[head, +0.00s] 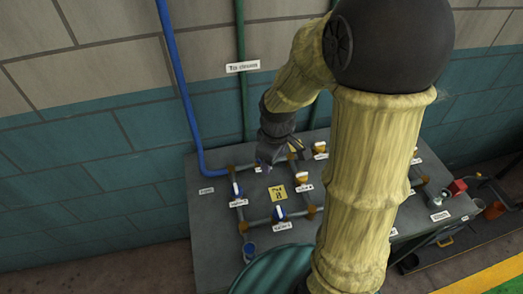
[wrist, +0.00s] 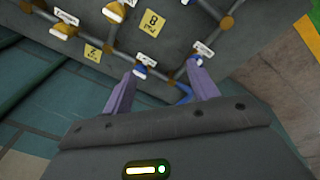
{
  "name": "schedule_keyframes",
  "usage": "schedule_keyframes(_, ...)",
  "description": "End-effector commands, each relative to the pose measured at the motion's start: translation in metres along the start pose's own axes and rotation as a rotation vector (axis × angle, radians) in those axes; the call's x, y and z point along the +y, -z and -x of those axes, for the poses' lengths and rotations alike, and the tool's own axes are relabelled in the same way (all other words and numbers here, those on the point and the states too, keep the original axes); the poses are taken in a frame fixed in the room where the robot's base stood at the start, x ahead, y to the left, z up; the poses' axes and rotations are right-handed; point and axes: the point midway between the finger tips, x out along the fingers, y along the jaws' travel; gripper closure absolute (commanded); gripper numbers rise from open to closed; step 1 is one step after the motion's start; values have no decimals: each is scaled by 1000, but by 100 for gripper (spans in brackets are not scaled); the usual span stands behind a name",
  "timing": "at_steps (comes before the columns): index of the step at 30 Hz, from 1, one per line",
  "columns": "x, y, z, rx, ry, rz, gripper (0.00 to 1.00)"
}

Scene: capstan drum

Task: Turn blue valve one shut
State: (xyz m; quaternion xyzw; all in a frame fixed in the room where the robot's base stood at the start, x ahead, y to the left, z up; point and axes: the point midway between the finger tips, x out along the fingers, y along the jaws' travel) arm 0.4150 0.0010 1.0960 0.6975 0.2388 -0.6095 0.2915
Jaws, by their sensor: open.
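A blue valve (wrist: 140,71) with a pale handle sits on the pipework between my open fingertips in the wrist view, close to the left finger. My gripper (wrist: 161,70) is open and empty; contact with the valve cannot be made out. In the head view my gripper (head: 265,163) is low over the back of the grey bench (head: 205,215) and largely covers that valve. Two more blue valves stand on the bench, one at the left (head: 237,190) and one nearer the front (head: 280,213). The valve numbers are too small to read surely.
Yellow valves (head: 302,179) stand among the pipes, with a yellow plate (head: 278,193) between them. A blue pipe (head: 182,85) runs down the wall to the bench. My arm hides the bench's middle right. A red part (head: 458,186) is at the right end.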

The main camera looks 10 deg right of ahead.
Motion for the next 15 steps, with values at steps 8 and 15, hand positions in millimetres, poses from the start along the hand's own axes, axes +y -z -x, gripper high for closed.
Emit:
schedule_keyframes(8, 46, 47, 2, -9, 64, 696, 41)
schedule_keyframes(15, 84, 77, -1, 41, 93, 1210, 41)
